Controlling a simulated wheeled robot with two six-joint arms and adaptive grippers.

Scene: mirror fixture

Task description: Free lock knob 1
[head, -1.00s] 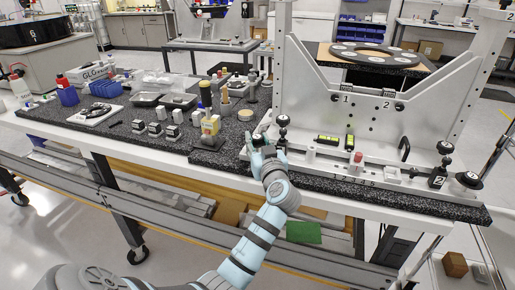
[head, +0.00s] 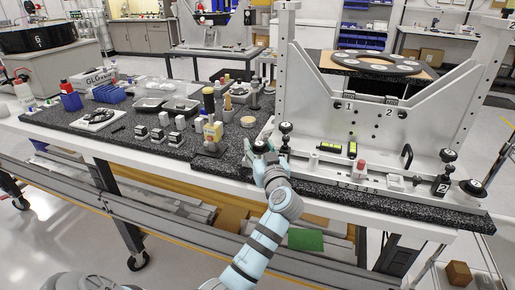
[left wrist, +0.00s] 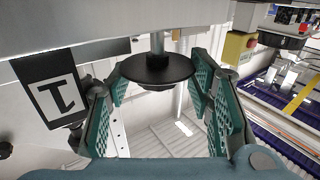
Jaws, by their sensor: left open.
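Lock knob 1 (left wrist: 158,68) is a black round disc on a metal shaft at the upper middle of the left wrist view. In the head view the left gripper (head: 262,150) is at the front left corner of the grey mirror fixture (head: 365,135), partly hiding the knob. My right gripper is not in view.
A black ball-topped post (head: 286,128) stands close to the right of the left gripper. A second black disc knob (head: 473,187) is at the far right.

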